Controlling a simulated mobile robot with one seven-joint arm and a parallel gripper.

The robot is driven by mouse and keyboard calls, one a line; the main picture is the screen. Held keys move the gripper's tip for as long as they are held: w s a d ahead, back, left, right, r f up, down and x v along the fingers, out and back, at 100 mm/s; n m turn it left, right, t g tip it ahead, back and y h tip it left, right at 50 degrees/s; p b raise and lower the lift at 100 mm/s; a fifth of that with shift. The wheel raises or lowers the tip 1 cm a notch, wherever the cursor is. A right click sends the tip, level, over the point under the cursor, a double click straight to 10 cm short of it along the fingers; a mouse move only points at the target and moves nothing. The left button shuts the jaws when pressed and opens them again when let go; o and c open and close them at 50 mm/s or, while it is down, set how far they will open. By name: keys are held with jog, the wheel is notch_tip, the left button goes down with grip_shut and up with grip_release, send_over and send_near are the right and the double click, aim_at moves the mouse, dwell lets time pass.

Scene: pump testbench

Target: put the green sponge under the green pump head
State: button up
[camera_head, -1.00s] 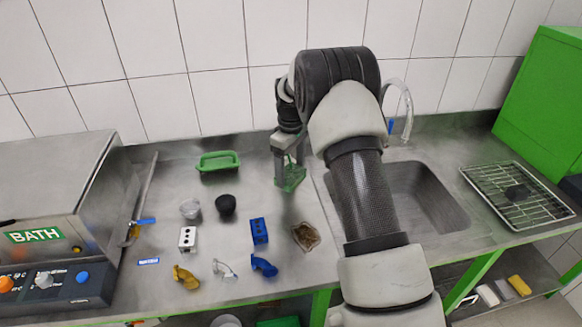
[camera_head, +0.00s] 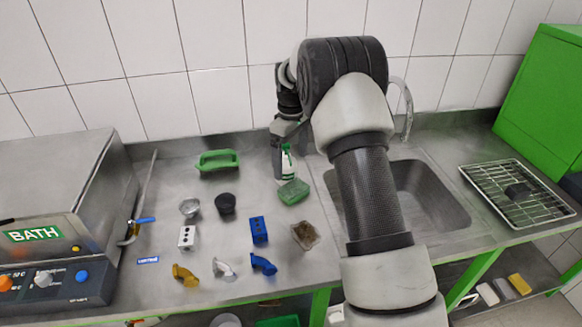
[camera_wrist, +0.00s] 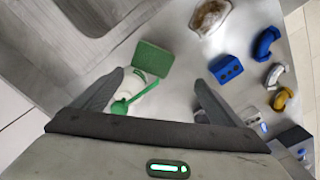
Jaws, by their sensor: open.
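The green sponge (camera_head: 293,191) lies flat on the steel counter, just in front of a white bottle (camera_head: 286,163) with a green pump head (camera_head: 286,147). In the wrist view the sponge (camera_wrist: 152,58) is beside the bottle, with its edge touching or almost touching it. The pump head (camera_wrist: 119,108) is nearer the camera, and its thin spout points up and right in that view.
The sink (camera_head: 430,195) and a wire rack (camera_head: 515,195) are to the right. A brown dish (camera_head: 305,235), a blue block (camera_head: 258,230), a black cup (camera_head: 225,204) and several small fittings lie in front and left. A green tray (camera_head: 217,161) stands behind them.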

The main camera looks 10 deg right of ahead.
notch_tip(320, 180, up, 13)
jog(key=s, duration=0.2)
jog(key=s+r+m+t, duration=0.2)
jog(key=s+r+m, duration=0.1)
jog(key=s+r, duration=0.65)
jog(key=s+r+m+t, duration=0.2)
jog(key=s+r+m, duration=0.1)
jog(key=s, duration=1.1)
jog(key=s+f+m+t, duration=0.2)
jog(key=s+f+m, duration=0.15)
jog(key=s, duration=0.75)
jog(key=shift+f+g, duration=1.3)
jog(key=shift+f, duration=1.7)
jog(key=shift+s+r+n+t, duration=0.15)
jog(key=shift+r+t, duration=0.4)
jog(key=shift+r, duration=0.7)
jog(key=shift+s+r+n+t, duration=0.1)
jog(key=shift+r+t, duration=0.45)
jog(key=shift+r, duration=0.65)
